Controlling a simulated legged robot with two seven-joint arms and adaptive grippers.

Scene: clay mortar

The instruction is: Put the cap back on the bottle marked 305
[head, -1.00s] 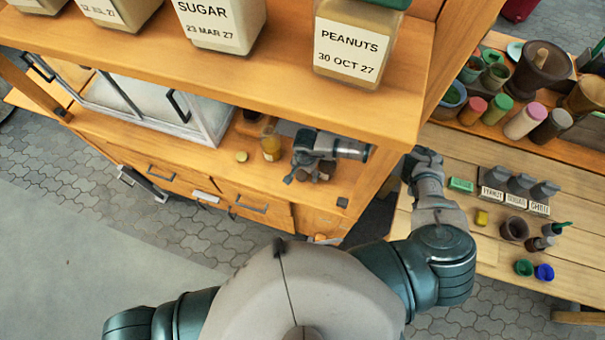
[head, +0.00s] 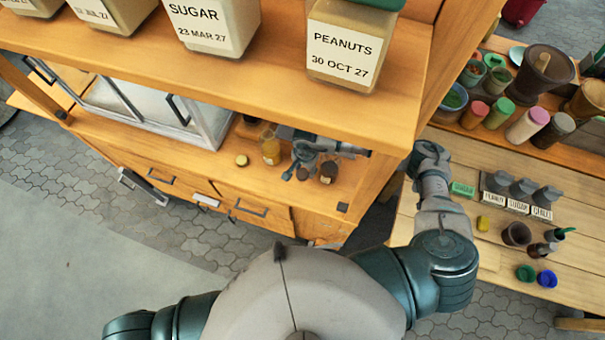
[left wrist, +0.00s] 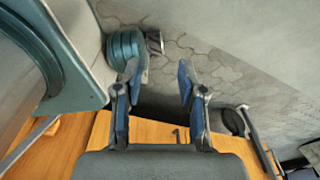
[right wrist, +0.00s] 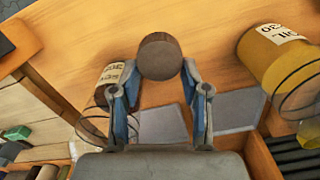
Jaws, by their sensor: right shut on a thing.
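My right gripper (head: 303,158) is over the cabinet shelf. In the right wrist view its fingers (right wrist: 160,85) are closed on a round brown cap (right wrist: 160,57), held at the fingertips. A dark brown bottle (head: 329,171) with a pale label stands just right of the gripper. In the right wrist view the bottle's label (right wrist: 112,72) is upside down beside the left-hand finger, which partly hides it; its number is hard to read. The cap appears beside this bottle, not on it. My left gripper (left wrist: 155,90) is open and empty, away from the bottles, and outside the head view.
An amber bottle (head: 271,148) stands left of the right gripper, with a small round yellowish lid (head: 242,160) lying beside it. The upper shelf (head: 270,85) with large jars overhangs this space. A workbench (head: 480,250) with pots stands to the right.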

